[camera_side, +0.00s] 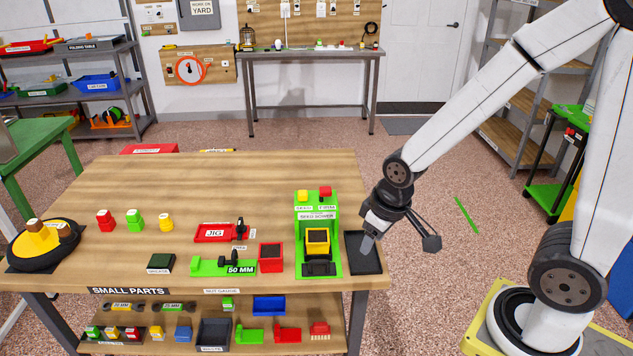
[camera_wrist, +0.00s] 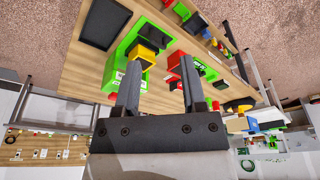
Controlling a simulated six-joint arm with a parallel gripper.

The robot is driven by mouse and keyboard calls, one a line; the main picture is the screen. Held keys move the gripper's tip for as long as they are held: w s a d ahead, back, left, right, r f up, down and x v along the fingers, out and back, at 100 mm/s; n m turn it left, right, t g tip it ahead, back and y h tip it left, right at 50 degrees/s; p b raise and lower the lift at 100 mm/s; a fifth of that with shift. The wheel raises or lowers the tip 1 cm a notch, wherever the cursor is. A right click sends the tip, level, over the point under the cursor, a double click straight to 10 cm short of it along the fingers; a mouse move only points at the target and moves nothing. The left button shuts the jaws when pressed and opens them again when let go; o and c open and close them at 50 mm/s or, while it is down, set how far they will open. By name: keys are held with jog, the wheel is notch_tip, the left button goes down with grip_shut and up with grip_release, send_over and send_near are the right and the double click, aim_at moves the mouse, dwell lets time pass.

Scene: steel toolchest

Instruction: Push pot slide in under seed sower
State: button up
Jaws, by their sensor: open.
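The green seed sower (camera_side: 334,206) stands near the table's front right, with a yellow and a red block on top. At its foot is a black slide (camera_side: 318,269), with a yellow, dark-topped pot (camera_side: 317,249) in front of the sower's label. I cannot tell exactly how far the slide sits under the sower. My gripper (camera_side: 368,244) is to the right of the sower, above the black tray, and apart from the slide. In the wrist view my gripper (camera_wrist: 158,72) is open with nothing held. Green and yellow parts of the sower (camera_wrist: 124,52) show beyond its fingers.
The black tray (camera_side: 363,254) lies right of the sower, by the table's right edge. A red bin (camera_side: 271,257) stands close on its left. A green 50 mm gauge (camera_side: 209,266) and a red jig (camera_side: 215,233) lie farther left.

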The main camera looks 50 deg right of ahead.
jog(key=w+f+n+g, duration=0.1)
jog(key=w+f+n, duration=0.3)
jog(key=w, duration=0.5)
jog(key=n+g, duration=0.2)
jog(key=n, duration=0.2)
send_over(319, 260)
notch_tip(319, 260, down, 6)
jog(key=shift+f, duration=0.25)
jog(key=shift+f, duration=0.15)
jog(key=shift+f, duration=3.75)
jog(key=shift+c, duration=0.2)
grip_shut()
